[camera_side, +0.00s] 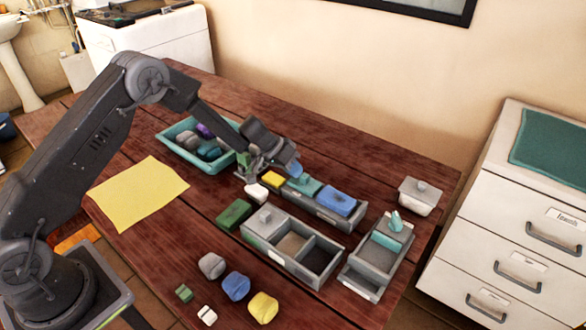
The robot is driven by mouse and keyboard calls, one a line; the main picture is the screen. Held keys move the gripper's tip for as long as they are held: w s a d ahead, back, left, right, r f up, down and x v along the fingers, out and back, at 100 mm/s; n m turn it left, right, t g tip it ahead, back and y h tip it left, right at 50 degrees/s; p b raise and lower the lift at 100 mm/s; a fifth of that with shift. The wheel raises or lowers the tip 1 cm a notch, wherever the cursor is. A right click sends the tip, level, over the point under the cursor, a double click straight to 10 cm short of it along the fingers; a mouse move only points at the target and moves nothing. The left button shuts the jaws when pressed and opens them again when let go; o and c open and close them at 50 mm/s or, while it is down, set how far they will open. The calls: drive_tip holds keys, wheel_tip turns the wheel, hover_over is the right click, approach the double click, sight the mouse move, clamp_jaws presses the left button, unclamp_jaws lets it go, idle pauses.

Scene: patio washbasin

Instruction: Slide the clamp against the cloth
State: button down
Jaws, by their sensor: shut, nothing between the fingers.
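A flat yellow sheet that looks like the cloth (138,192) lies on the left of the table, near my arm. I cannot tell for certain which piece is the clamp; a small pale teal upright piece (396,222) stands in the grey tray at the right and may be it. My gripper (256,176) is shut and low over the middle of the table, between the teal bin and the long grey tray. It is right of the yellow sheet and well apart from it. Small pieces close to its fingertips are partly hidden.
A teal bin (168,137) holds several rounded pieces. A grey tray with blocks (325,213), a compartment tray (288,262) and a narrow tray (352,284) fill the right. A green block (234,214) and several loose lumps lie in front. A lidded box (418,197) stands far right.

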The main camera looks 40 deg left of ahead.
sight(305, 176)
drive_tip(key=shift+d, duration=1.55)
drive_tip(key=a, duration=0.4)
drive_tip(key=shift+a, duration=0.15)
drive_tip(key=v, duration=1)
drive_tip(key=shift+r, duration=0.1)
